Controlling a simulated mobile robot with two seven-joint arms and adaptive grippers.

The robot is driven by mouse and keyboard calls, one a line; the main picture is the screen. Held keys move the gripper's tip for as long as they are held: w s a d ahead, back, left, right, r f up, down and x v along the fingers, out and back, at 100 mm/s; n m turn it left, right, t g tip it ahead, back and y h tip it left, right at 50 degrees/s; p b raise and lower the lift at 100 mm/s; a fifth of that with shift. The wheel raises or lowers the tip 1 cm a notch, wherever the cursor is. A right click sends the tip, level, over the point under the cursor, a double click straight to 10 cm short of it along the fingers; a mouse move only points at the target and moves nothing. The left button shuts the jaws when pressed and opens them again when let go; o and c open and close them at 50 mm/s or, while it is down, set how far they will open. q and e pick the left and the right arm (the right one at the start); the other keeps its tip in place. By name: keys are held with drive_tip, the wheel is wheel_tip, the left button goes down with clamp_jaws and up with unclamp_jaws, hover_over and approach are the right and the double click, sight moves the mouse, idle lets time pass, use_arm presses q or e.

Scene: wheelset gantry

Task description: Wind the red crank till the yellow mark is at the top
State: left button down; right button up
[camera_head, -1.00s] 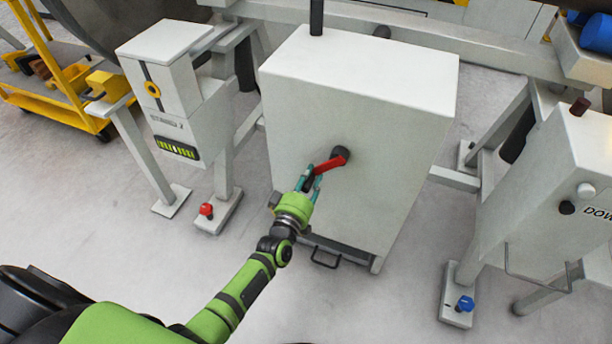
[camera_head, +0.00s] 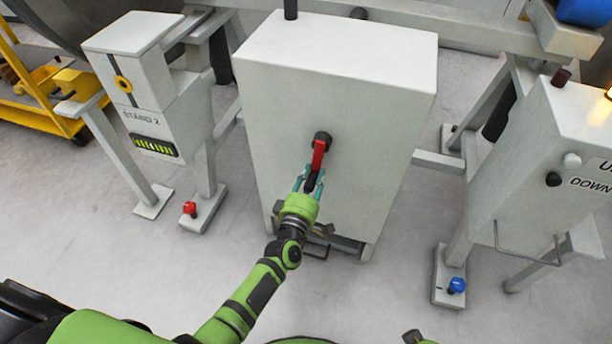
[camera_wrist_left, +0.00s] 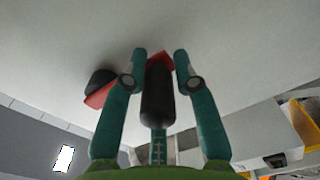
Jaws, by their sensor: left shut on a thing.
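The red crank (camera_head: 318,155) is on the front of a large white cabinet (camera_head: 280,130). Its arm hangs almost straight down from a dark hub (camera_head: 322,138). My left gripper (camera_head: 309,183) is shut on the crank's black handle, below the hub. In the left wrist view the black handle (camera_wrist_left: 158,95) lies between the two teal fingers of the left gripper (camera_wrist_left: 158,75), with the red arm (camera_wrist_left: 100,96) partly hidden behind a finger. I cannot make out a yellow mark on the crank. A yellow ring (camera_head: 123,84) shows on the white box at left.
A stand with a red knob (camera_head: 189,208) on its foot is at left. A white control box (camera_head: 560,130) marked DOWN stands at right, near a blue knob (camera_head: 457,285). A yellow cart (camera_head: 40,110) is at far left. The floor in front is open.

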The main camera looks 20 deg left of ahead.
use_arm(q)
drive_tip(key=shift+s+d+f+h, duration=0.15)
drive_tip(key=shift+d+h, duration=0.15)
drive_tip(key=shift+d, duration=0.45)
drive_tip(key=shift+a, duration=0.2)
drive_tip(key=c, duration=1)
unclamp_jaws()
drive_tip(key=shift+a+n, duration=0.1)
drive_tip(key=shift+n, duration=0.2)
drive_tip(key=shift+c, duration=0.2)
drive_tip(key=shift+a, duration=0.1)
drive_tip(key=s, duration=1.2)
drive_tip(key=shift+w+a, duration=0.1)
